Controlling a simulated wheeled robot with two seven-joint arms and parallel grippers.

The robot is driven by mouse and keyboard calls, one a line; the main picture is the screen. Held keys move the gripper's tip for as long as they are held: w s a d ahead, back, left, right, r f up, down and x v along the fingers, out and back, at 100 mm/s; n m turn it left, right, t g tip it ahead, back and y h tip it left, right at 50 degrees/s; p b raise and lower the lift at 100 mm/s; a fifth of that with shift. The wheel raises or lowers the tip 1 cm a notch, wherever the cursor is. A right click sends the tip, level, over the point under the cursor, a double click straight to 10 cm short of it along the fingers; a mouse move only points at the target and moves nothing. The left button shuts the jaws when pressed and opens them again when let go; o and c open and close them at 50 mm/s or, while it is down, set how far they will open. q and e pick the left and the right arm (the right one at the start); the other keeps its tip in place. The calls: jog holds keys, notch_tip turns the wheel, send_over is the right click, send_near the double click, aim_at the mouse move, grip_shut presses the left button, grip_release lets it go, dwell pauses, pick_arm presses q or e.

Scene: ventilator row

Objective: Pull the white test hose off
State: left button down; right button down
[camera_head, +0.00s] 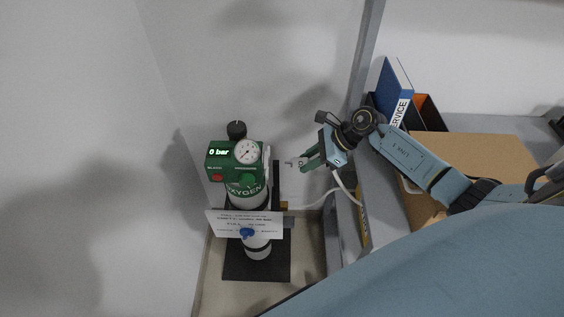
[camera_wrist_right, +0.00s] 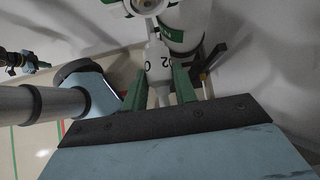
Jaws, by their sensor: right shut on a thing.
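The green oxygen regulator (camera_head: 235,160) sits on top of a white cylinder (camera_head: 258,244) and its display reads 0 bar. My right gripper (camera_head: 303,161) is to the right of the regulator, pointing left at it. In the right wrist view, my right gripper (camera_wrist_right: 159,90) is shut on the white hose's plug (camera_wrist_right: 158,62), marked O2. In the head view a small gap shows between the plug tip and the regulator. The white hose (camera_head: 345,187) curves down from the gripper, then left.
A printed sign (camera_head: 225,222) hangs in front of the cylinder. A grey upright post (camera_head: 368,45) stands close behind my right gripper. On the shelf at right are a blue binder (camera_head: 395,85) and a cardboard box (camera_head: 480,152).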

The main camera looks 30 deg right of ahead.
jog(key=shift+s+d+b, duration=0.15)
jog(key=shift+s+d, duration=0.3)
jog(key=shift+d, duration=0.25)
jog(key=shift+s+d+b, duration=0.15)
jog(key=shift+s+d, duration=0.25)
jog(key=shift+d, duration=0.25)
jog(key=shift+r, duration=0.1)
